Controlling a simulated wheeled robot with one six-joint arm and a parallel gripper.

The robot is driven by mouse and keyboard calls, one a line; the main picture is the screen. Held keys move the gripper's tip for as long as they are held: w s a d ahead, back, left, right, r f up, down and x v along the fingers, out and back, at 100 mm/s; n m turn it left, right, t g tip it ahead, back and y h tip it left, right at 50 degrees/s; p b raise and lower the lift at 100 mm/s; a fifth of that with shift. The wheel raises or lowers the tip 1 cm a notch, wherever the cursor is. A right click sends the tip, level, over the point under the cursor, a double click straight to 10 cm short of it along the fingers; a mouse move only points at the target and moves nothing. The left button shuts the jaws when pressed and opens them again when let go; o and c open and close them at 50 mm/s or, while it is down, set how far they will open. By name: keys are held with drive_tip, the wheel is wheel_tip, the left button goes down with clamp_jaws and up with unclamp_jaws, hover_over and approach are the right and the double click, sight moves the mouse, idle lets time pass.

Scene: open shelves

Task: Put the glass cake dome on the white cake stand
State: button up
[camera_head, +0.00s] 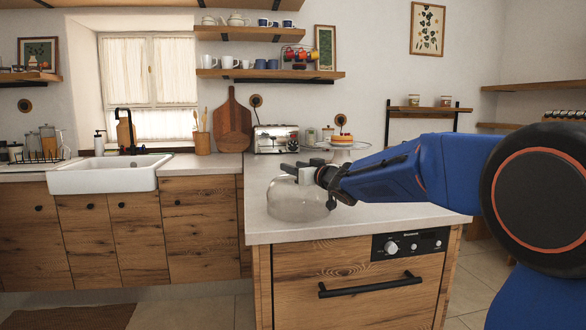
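The clear glass cake dome (296,202) is on the pale counter, near its front left part, in the head view. My gripper (301,170) is at the top of the dome, its fingers pointing left. The dome's knob is hidden by the fingers, so I cannot tell whether they are closed on it or apart around it. The white cake stand (347,157) is behind the dome and to its right, with a small cake (343,140) on top. My arm partly covers the stand's right side and base.
A toaster (276,139) and jars stand at the back of the counter (262,222). A cutting board (232,124) leans on the wall, beside a utensil holder (202,143). The white sink (108,174) is at left. The counter left of the dome is clear.

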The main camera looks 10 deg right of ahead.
sight(317, 189)
drive_tip(key=v, duration=1.1)
drive_tip(key=shift+s+d+f, duration=0.1)
drive_tip(key=shift+s+d, duration=0.1)
drive_tip(key=shift+d, duration=0.05)
drive_tip(key=s+d+f+m+g+h, duration=0.25)
drive_tip(key=s+d+f+h, duration=0.2)
drive_tip(key=s, duration=0.35)
drive_tip(key=s+d+f+m+g+h, duration=0.1)
drive_tip(key=s+d+f+m+h, duration=0.25)
drive_tip(key=s+d+f, duration=0.35)
drive_tip(key=s+f+g, duration=0.2)
drive_tip(key=s+f, duration=0.3)
drive_tip(key=s, duration=0.2)
drive_tip(key=s+a+f+g, duration=0.1)
drive_tip(key=s+f, duration=0.3)
drive_tip(key=s, duration=0.4)
drive_tip(key=shift+a+f+n+g, duration=0.2)
drive_tip(key=shift+f+n+g, duration=0.15)
drive_tip(key=shift+g, duration=0.5)
drive_tip(key=shift+o, duration=0.3)
drive_tip(key=s+a+f+g, duration=0.1)
drive_tip(key=s+f, duration=0.2)
drive_tip(key=s, duration=0.3)
drive_tip(key=s+a+f+g+y, duration=0.1)
drive_tip(key=s+a+f+g, duration=0.1)
drive_tip(key=s+f, duration=0.2)
drive_tip(key=s+n, duration=0.1)
drive_tip(key=s, duration=0.1)
drive_tip(key=shift+s+a+f+g, duration=0.3)
drive_tip(key=shift+s+f, duration=0.05)
